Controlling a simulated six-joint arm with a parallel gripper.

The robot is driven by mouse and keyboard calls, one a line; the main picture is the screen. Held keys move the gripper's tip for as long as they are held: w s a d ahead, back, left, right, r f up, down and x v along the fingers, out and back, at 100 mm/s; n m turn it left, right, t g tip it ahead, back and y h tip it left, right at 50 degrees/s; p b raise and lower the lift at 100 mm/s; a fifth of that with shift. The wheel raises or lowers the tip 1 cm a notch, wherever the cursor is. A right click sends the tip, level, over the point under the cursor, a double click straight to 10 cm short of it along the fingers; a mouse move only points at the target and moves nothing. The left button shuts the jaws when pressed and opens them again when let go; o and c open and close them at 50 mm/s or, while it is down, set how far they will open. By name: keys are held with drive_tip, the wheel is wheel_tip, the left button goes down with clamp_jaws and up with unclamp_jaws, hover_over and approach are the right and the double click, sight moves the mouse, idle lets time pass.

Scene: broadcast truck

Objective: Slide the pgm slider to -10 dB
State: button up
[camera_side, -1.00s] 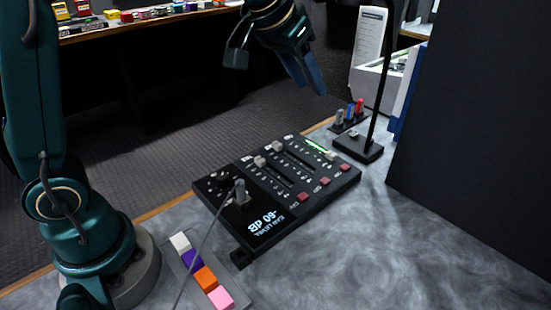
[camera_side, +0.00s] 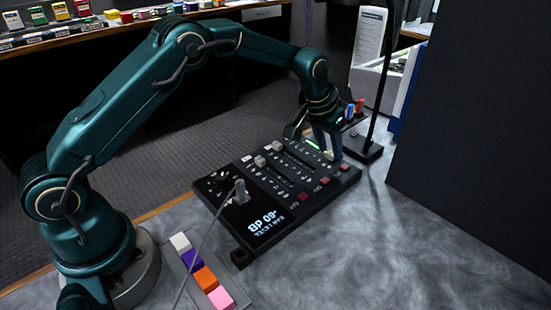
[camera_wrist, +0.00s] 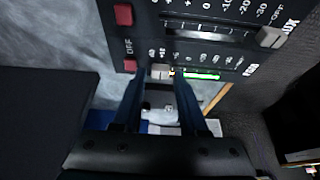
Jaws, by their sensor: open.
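The black audio mixer (camera_side: 262,192) lies on the marbled desk. Its pgm lane, labelled at the right in the wrist view (camera_wrist: 250,68), has a lit green strip (camera_wrist: 203,76). The pale pgm slider knob (camera_wrist: 160,71) sits toward the red-button end of that lane. My gripper (camera_side: 328,153) is open over this lane. In the wrist view my fingertips (camera_wrist: 158,82) stand on either side of the knob, with no clear grip on it. In the side view my fingers hide the knob.
The neighbouring slider knob (camera_wrist: 270,38) stands at the far end of its lane. Red buttons (camera_side: 324,181) line the mixer's near edge. A black stand base (camera_side: 362,151) is close to the right of my gripper. A cable plugs into the mixer's left.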

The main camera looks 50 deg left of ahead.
drive_tip(key=shift+w+f, duration=0.15)
drive_tip(key=shift+f, duration=0.15)
clamp_jaws()
idle(1.3)
